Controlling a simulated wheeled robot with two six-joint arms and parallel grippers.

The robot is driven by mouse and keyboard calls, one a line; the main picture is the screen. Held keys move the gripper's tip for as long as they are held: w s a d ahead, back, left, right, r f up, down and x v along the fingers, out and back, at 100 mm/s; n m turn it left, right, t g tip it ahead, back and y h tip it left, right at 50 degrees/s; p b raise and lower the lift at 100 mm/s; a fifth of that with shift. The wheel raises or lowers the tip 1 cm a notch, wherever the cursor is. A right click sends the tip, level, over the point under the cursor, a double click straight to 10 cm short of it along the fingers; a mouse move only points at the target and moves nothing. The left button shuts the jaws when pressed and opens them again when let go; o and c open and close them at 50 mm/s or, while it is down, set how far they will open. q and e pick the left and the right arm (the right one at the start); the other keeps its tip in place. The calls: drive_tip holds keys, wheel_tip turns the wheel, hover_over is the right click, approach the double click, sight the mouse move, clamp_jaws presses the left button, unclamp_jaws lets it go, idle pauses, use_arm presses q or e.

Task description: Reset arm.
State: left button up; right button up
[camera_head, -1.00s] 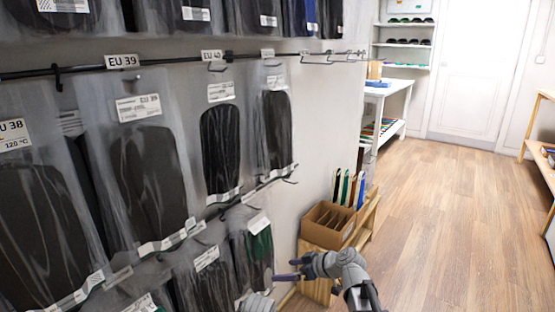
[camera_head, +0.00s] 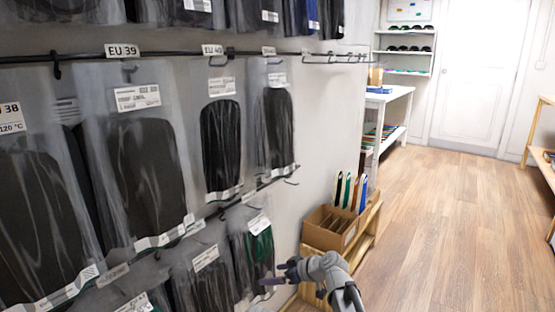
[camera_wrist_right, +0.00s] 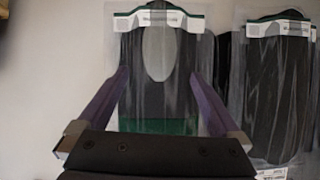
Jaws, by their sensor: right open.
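My right gripper (camera_head: 276,274) is at the bottom middle of the head view, in front of the lower rack of bagged insoles. Its two purple fingers stand apart. In the right wrist view the open fingers (camera_wrist_right: 158,82) stand on either side of a clear bag (camera_wrist_right: 158,25) holding a dark insole with a green lower end. I cannot tell whether the fingers touch the bag. Nothing is visibly gripped. My left gripper cannot be made out in the head view.
Bagged black insoles (camera_head: 150,155) hang on wall rails (camera_head: 85,57) at left. A cardboard box (camera_head: 331,229) with dividers stands on a low wooden shelf at right of them. A white table (camera_head: 388,95) stands farther back. The wooden floor (camera_head: 450,220) at right is clear.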

drive_tip(key=p+v, duration=0.4)
drive_tip(key=v, duration=0.3)
drive_tip(key=b+x, duration=0.4)
drive_tip(key=x, duration=0.3)
drive_tip(key=shift+w+f+b, duration=0.1)
drive_tip(key=shift+f+b, duration=0.05)
drive_tip(key=shift+b, duration=0.25)
drive_tip(key=shift+s+d+r+p, duration=0.2)
drive_tip(key=shift+r+p, duration=0.25)
drive_tip(key=shift+s+d+r+p, duration=0.15)
drive_tip(key=shift+s+r+p, duration=0.05)
drive_tip(key=shift+r+p, duration=0.2)
drive_tip(key=s+d, duration=0.4)
drive_tip(key=d, duration=0.2)
drive_tip(key=shift+s+d+r, duration=0.15)
drive_tip(key=shift+s+d, duration=0.15)
drive_tip(key=shift+s, duration=0.1)
